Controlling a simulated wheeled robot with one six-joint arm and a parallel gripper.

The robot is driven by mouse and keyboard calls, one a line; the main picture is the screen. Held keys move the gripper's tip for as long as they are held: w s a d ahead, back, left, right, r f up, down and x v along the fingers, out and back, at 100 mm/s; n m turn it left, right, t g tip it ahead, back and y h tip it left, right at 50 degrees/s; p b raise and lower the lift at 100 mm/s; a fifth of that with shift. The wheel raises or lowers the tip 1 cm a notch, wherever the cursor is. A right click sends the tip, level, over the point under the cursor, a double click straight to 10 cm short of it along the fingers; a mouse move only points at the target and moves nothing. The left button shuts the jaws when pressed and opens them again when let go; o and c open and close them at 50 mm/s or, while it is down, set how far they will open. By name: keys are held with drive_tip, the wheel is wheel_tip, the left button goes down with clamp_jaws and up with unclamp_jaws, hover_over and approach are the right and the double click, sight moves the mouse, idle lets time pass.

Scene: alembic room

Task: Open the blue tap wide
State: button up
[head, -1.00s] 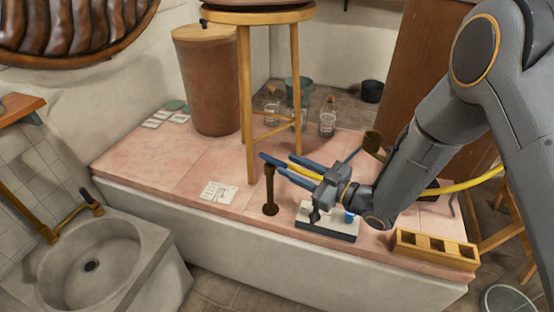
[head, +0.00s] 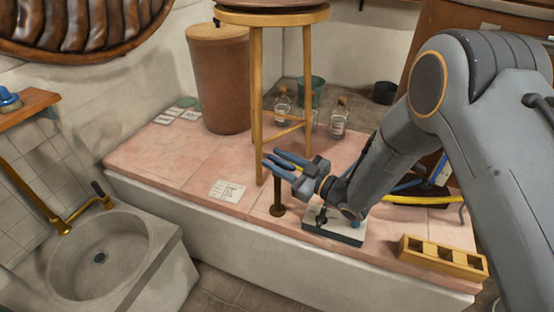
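A small blue part (head: 355,223), possibly the blue tap, shows on a white block with a dark base (head: 335,234) on the pink tiled counter. My wrist and forearm hide most of it, so its handle position cannot be made out. My gripper (head: 268,158) is above the counter, pointing left, beyond the block and above a dark upright post (head: 278,195). Its two blue fingers are apart, with nothing seen between them.
A wooden stool (head: 258,100) stands close behind my gripper. A yellow hose (head: 420,199) runs behind my arm. A wooden rack (head: 442,257) lies at the right front edge. Glass bottles (head: 339,118) stand behind. A stone basin (head: 140,245) is at left.

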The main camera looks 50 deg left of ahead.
clamp_jaws()
drive_tip(key=shift+m+t, duration=0.3)
drive_tip(key=shift+t, duration=0.3)
drive_tip(key=m+t+p, duration=0.1)
drive_tip(key=m+t, duration=0.1)
drive_tip(key=t, duration=0.2)
drive_tip(key=shift+s+m+y, duration=0.1)
drive_tip(key=shift+m+y, duration=0.2)
drive_tip(key=shift+m, duration=0.1)
drive_tip(key=m+t, duration=0.1)
drive_tip(key=t, duration=0.1)
drive_tip(key=m+t+h+p, duration=0.1)
drive_tip(key=m+t, duration=0.1)
drive_tip(key=t, duration=0.1)
drive_tip(key=shift+m+t, duration=0.3)
drive_tip(key=m+t+h, duration=0.1)
drive_tip(key=m+t, duration=0.1)
drive_tip(key=m+t+h, duration=0.2)
drive_tip(key=t, duration=0.1)
drive_tip(key=shift+t+h, duration=0.3)
drive_tip(key=shift+m+t+h, duration=0.9)
drive_tip(key=shift+t+h, duration=0.1)
drive_tip(key=shift+w+m+h, duration=0.25)
drive_tip(key=shift+m+h, duration=0.05)
